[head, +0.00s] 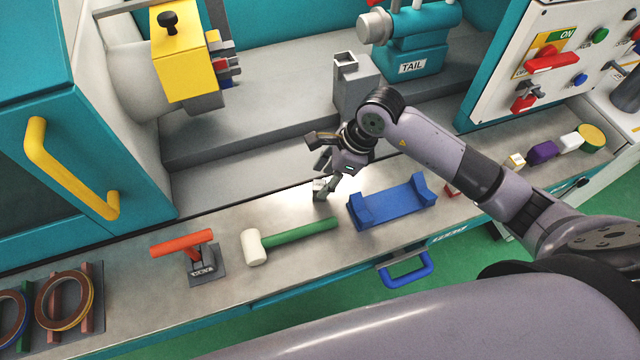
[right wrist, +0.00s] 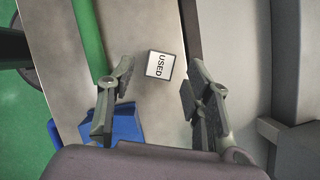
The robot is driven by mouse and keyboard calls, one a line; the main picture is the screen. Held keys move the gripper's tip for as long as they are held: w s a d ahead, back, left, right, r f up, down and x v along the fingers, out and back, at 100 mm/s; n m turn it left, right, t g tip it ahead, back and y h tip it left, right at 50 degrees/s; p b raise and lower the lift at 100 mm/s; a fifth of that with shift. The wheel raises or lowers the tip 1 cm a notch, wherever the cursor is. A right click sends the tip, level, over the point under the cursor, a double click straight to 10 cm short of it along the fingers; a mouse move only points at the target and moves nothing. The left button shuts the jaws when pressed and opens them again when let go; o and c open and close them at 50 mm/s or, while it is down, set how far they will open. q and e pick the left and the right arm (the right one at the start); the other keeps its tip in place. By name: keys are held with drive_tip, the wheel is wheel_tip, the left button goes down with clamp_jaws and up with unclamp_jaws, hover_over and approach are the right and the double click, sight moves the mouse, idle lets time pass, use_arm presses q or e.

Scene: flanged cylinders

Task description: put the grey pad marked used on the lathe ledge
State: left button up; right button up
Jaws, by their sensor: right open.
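The grey pad marked USED (right wrist: 160,65) shows in the right wrist view with its white label facing up, between and slightly beyond the open fingers of my right gripper (right wrist: 162,82). It appears to lie on the grey lathe ledge (head: 225,275), with visible gaps to both fingers. In the head view my right gripper (head: 317,170) is over the ledge's back part, and its fingers mostly hide the pad. My left gripper does not show.
A green-handled mallet (head: 300,232) lies left of the pad, and a blue cradle (head: 392,204) stands right of it. A grey block (head: 356,88) rises behind the gripper.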

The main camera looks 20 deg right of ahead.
drive_tip(key=b+v, duration=0.1)
drive_tip(key=v, duration=0.7)
drive_tip(key=shift+s, duration=0.1)
